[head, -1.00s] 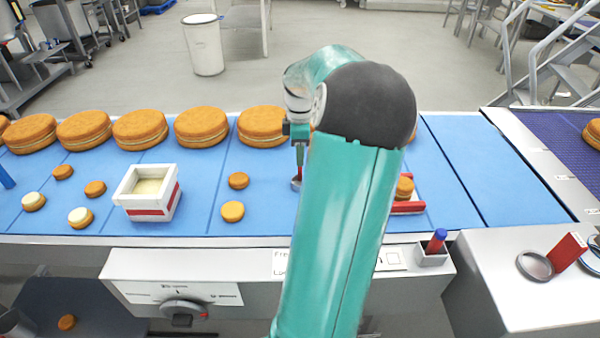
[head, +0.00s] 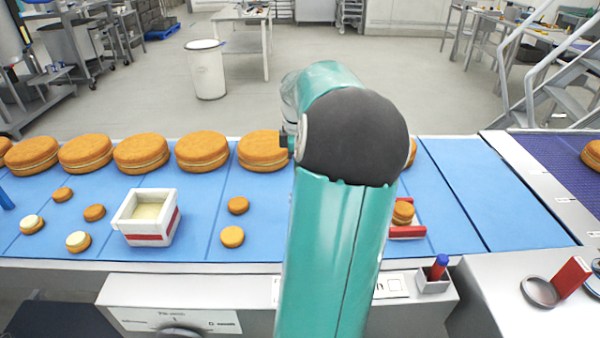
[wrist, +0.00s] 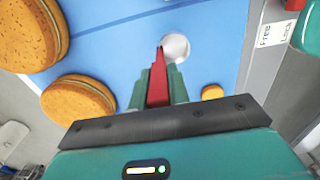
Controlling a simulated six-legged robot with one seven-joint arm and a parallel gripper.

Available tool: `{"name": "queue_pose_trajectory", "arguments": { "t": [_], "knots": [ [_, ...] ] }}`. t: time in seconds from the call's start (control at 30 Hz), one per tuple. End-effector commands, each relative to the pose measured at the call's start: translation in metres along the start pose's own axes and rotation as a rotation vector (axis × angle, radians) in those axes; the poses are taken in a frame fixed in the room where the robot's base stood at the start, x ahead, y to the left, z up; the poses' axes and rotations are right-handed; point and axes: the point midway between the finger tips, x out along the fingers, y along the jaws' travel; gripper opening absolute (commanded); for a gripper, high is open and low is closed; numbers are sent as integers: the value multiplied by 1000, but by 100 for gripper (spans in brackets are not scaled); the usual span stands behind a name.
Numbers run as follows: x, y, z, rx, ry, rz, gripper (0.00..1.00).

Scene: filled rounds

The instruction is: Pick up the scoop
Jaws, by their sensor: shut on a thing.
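The scoop has a red handle (wrist: 157,88) and a round silver bowl (wrist: 175,47), seen in the wrist view over the blue belt. My gripper (wrist: 158,80) is shut on the red handle, with a green finger on either side of it. The bowl sticks out beyond the fingertips. In the head view my arm hides the scoop and most of the gripper. I cannot tell whether the bowl touches the belt.
Large filled rounds (head: 141,152) line the back of the blue belt (head: 450,235). A white box with a red band (head: 147,217) and several small rounds (head: 232,237) lie left of my arm. A small round on a red holder (head: 403,213) is on the right.

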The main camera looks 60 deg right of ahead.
Motion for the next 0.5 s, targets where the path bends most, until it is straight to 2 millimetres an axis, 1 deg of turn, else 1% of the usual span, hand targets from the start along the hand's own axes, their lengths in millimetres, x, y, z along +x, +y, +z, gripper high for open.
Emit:
{"name": "queue_pose_trajectory", "arguments": {
  "t": [0.03,0.17,0.2,0.4,0.5],
  "knots": [
    [-14,-9,-4,-1,-5,7,0],
    [-45,-33,-15,-1,-5,7,0],
    [-51,-42,-19,-2,-5,5,0],
    [-68,-82,-37,-2,-3,4,0],
    [-75,-97,-43,-2,-2,3,0]
  ]
}}
